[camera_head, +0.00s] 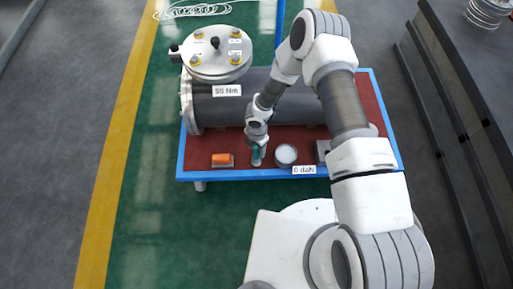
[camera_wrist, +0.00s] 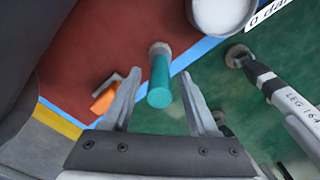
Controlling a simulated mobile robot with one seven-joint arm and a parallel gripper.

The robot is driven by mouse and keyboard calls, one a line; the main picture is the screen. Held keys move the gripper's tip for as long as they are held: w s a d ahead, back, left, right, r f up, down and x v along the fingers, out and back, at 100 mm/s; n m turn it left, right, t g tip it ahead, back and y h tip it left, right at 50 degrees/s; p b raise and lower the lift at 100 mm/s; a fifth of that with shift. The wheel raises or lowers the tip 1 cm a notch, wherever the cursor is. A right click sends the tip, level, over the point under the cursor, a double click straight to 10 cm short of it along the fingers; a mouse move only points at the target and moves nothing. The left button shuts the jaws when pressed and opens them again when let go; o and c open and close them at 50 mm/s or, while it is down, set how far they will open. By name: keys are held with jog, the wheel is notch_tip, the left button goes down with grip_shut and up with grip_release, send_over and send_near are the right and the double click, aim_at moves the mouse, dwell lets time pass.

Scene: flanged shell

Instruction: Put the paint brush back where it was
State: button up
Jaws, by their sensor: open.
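A teal cylindrical handle (camera_wrist: 160,82), which looks like the paint brush, stands roughly upright on the red table top, with a pale round part (camera_wrist: 159,48) at its foot. It also shows in the head view (camera_head: 257,153), just below my gripper (camera_head: 257,146). In the wrist view the fingers of my gripper (camera_wrist: 160,76) are apart, one on each side of the handle, with a visible gap on both sides. I cannot see bristles.
A round whitish can (camera_head: 286,154) stands just right of the handle. An orange item (camera_head: 222,160) lies to its left. A large grey flanged shell (camera_head: 235,100) fills the rear of the blue-edged table (camera_head: 240,175). A "0 daN" label (camera_head: 304,170) is at the front edge.

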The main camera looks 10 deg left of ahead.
notch_tip(320, 180, up, 12)
jog(key=p, duration=0.4)
jog(key=shift+r, duration=0.15)
jog(key=w+d+r+m+t+h, duration=0.1)
jog(key=w+d+r+m, duration=0.25)
jog(key=r, duration=0.35)
jog(key=w+d+r+m+t, duration=0.1)
jog(key=w+d+r+m, duration=0.2)
jog(key=r, duration=0.5)
jog(key=d+r+m+t+h, duration=0.1)
jog(key=d+r+m, duration=0.2)
jog(key=d+r, duration=0.35)
jog(key=d+r+m, duration=0.3)
jog(key=r+m, duration=0.1)
jog(key=r, duration=0.6)
jog(key=s+d+r+m+t, duration=0.1)
jog(key=s+d+r+m, duration=0.25)
jog(key=r, duration=0.25)
jog(key=s+d+r+m, duration=0.3)
jog(key=s+r+m, duration=0.1)
jog(key=s+r, duration=0.15)
jog(key=s+r+m+y, duration=0.1)
jog(key=s+r+m, duration=0.2)
jog(key=s+m, duration=0.1)
jog(key=s+d+r+m+t+y, duration=0.1)
jog(key=s+r+m, duration=0.2)
jog(key=s, duration=0.4)
jog(key=shift+s+m+t, duration=0.2)
jog(key=shift+m+t, duration=0.1)
jog(key=shift+m, duration=0.5)
